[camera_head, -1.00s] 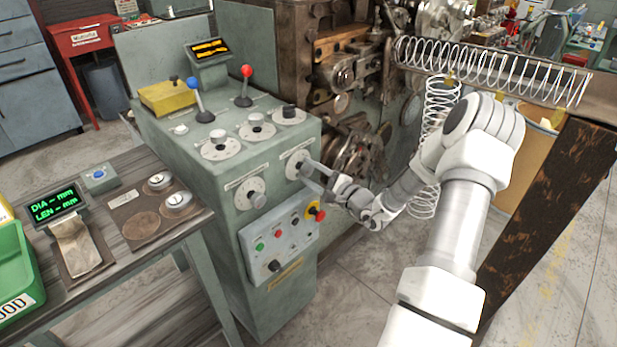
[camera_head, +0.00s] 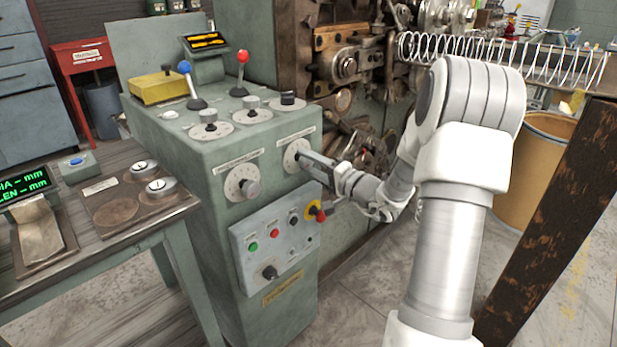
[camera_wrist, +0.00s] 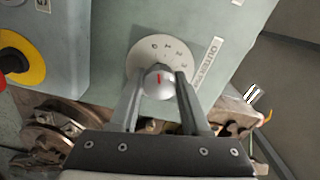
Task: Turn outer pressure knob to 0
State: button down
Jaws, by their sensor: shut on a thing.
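The outer pressure knob (camera_wrist: 158,82) is a round silver knob with a red mark on its face. It sits on a white numbered dial (camera_wrist: 140,50) on the green control cabinet (camera_head: 185,160). In the wrist view my gripper (camera_wrist: 158,95) has a finger on each side of the knob and is shut on it. The red mark points roughly toward the numerals at the dial's upper part; the exact reading is too small to tell. In the head view my gripper (camera_head: 305,160) hides most of the knob, and the dial (camera_head: 292,155) shows around the fingertips.
A similar knob (camera_head: 249,188) is to the left on the same face. Below is a button panel (camera_head: 275,240) with a red-and-yellow emergency stop (camera_head: 316,211), close under my gripper. Knobs and two levers stand on the cabinet top. Coiling machinery (camera_head: 350,90) is just behind.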

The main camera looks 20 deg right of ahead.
jog(key=shift+f+n+b, duration=0.1)
jog(key=shift+n+b, duration=0.5)
jog(key=shift+b, duration=0.35)
jog(key=shift+n+b, duration=0.3)
jog(key=shift+c, duration=1.9)
grip_release()
jog(key=p+v, duration=0.2)
jog(key=v, duration=1.5)
jog(key=shift+s, duration=0.2)
jog(key=shift+w+r, duration=0.1)
jog(key=shift+r, duration=0.15)
